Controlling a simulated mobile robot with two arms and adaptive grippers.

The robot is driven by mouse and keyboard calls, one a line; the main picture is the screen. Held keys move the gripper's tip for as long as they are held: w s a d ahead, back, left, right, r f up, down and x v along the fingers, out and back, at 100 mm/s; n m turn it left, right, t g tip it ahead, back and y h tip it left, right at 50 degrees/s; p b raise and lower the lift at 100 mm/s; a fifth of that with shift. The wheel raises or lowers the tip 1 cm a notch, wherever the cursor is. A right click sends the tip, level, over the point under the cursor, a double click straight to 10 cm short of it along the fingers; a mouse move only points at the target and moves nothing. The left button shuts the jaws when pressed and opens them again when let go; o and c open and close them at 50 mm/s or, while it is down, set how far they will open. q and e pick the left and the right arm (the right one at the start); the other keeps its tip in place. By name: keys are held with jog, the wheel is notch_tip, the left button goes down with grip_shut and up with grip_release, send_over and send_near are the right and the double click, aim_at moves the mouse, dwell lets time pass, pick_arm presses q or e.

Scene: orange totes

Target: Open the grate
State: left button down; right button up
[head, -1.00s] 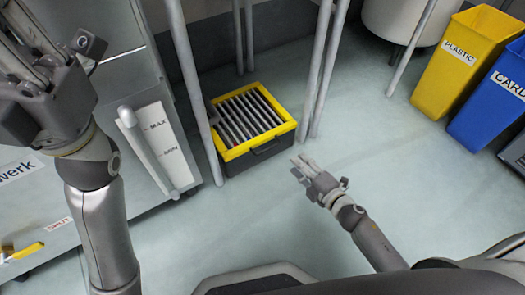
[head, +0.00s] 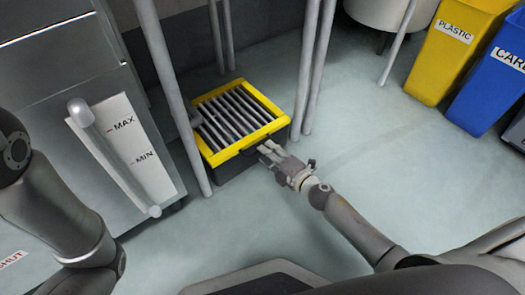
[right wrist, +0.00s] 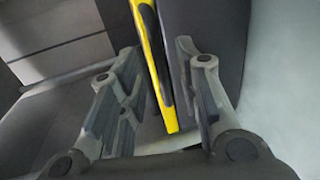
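The grate (head: 236,117) has grey bars in a yellow frame and lies on top of a dark box on the floor. It looks closed and flat. My right gripper (head: 266,150) is at the front right edge of the box, by its dark handle. In the right wrist view, my right gripper (right wrist: 157,50) is open. The yellow edge of the frame (right wrist: 154,65) and a dark strip show between its fingers; I cannot tell whether they touch. My left arm shows at the left of the head view, but its gripper is out of view.
Grey poles (head: 171,95) stand close to both sides of the box. Yellow (head: 446,60) and blue (head: 497,85) bins stand at right. The floor between is clear.

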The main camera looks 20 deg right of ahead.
jog(key=shift+b+x, duration=0.45)
jog(key=shift+x, duration=1.4)
jog(key=shift+c, duration=0.4)
grip_shut()
